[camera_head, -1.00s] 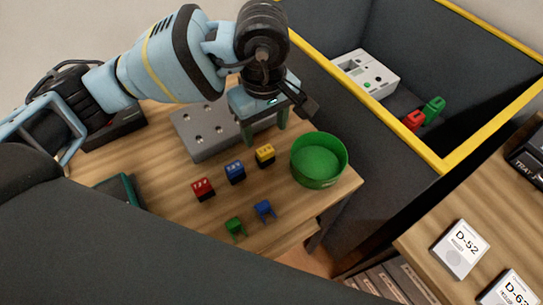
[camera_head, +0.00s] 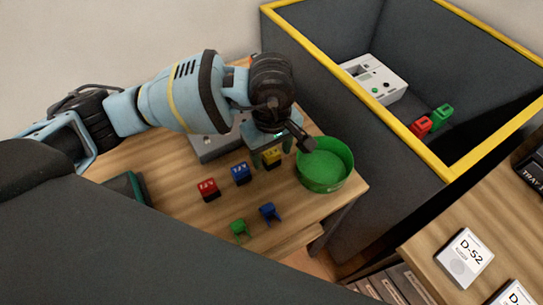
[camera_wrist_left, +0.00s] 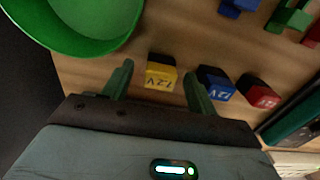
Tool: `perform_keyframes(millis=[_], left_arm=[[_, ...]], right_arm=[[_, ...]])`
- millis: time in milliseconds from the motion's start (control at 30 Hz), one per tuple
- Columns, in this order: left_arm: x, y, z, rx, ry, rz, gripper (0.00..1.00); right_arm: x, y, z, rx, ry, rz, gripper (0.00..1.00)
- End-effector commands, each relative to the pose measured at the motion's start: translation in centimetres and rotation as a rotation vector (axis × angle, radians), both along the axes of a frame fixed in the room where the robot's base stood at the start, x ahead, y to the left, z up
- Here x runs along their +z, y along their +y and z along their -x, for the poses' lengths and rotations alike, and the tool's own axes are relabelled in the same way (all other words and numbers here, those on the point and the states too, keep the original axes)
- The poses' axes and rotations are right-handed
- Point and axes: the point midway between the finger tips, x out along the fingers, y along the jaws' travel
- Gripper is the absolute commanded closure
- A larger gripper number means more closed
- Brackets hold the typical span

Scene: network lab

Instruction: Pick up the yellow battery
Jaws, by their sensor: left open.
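The yellow battery (camera_head: 271,156) stands on the wooden table, left of the green bowl. In the left wrist view the yellow battery (camera_wrist_left: 161,73) lies between the two fingers, with bare table showing on both sides of it. My left gripper (camera_head: 269,156) is open at the battery, its green fingers pointing down; its fingertips also show in the left wrist view (camera_wrist_left: 160,74). It holds nothing. My right gripper is not in view.
A blue battery (camera_head: 240,173) and a red battery (camera_head: 208,190) stand to the left. The green bowl (camera_head: 325,166) is close on the right. A blue clip (camera_head: 270,212) and a green clip (camera_head: 239,227) lie in front. A yellow-rimmed bin (camera_head: 436,175) stands at the right.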

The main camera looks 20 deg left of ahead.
Motion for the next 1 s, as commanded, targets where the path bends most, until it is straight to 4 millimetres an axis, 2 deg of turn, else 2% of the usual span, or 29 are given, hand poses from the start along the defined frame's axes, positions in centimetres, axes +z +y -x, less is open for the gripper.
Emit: perform_keyframes(millis=[300,600,700,1000], left_arm=[[-0.46,-0.02,-0.01,-0.001,-0.001,0.0,0.43],[-0.43,-0.02,-0.01,0.0,-0.001,0.0,0.82],[-0.4,-0.03,-0.02,0.0,-0.001,0.0,0.92],[-0.14,-0.03,-0.04,0.0,-0.002,0.0,0.92]], right_arm=[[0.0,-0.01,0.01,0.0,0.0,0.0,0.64],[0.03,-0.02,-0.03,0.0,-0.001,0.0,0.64],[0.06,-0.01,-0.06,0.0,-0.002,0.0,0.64],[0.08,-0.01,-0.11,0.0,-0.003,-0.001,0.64]])
